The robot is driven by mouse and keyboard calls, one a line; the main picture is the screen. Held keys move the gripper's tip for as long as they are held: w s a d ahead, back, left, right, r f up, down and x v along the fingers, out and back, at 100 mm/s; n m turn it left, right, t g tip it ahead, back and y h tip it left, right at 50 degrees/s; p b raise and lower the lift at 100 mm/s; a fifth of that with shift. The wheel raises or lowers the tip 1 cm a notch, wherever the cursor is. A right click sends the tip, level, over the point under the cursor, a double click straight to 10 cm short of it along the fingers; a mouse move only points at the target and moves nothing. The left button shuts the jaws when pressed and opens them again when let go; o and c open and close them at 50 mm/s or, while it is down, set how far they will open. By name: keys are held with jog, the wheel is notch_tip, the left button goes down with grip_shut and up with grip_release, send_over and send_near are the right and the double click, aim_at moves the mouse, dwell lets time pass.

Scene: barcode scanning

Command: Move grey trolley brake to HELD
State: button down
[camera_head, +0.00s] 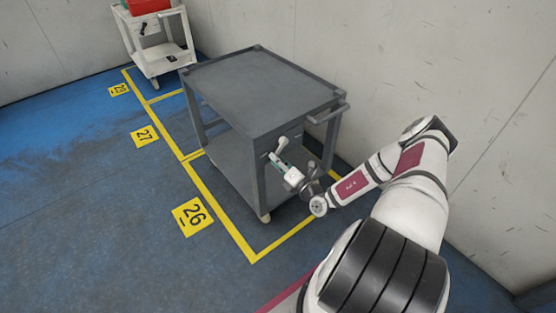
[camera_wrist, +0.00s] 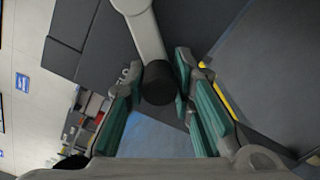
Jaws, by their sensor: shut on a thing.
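The grey trolley (camera_head: 258,85) stands in the yellow-lined bay marked 26. Its brake lever (camera_head: 282,145) is a pale arm on the near end panel. In the wrist view the lever (camera_wrist: 143,32) comes down from the top and ends in a black knob (camera_wrist: 158,84). My gripper (camera_head: 280,164) is at the lever's end, and its green-padded fingers (camera_wrist: 158,78) stand on both sides of the knob, shut on it. White lettering on the dark panel behind is partly hidden by the lever and finger, so I cannot read the brake marking.
The trolley's handle (camera_head: 328,113) sticks out above and right of my gripper. A white trolley (camera_head: 155,42) with a red box (camera_head: 147,5) stands at the back left. The wall (camera_head: 430,60) is close on the right. Blue floor (camera_head: 100,215) is clear at left.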

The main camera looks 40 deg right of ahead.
jog(key=shift+a+y, duration=0.3)
jog(key=shift+a, duration=0.4)
jog(key=c, duration=1.4)
grip_release()
jog(key=shift+d, duration=0.15)
jog(key=shift+s+d, duration=0.2)
jog(key=shift+s, duration=0.35)
jog(key=s, duration=1.1)
jog(key=shift+r, duration=0.1)
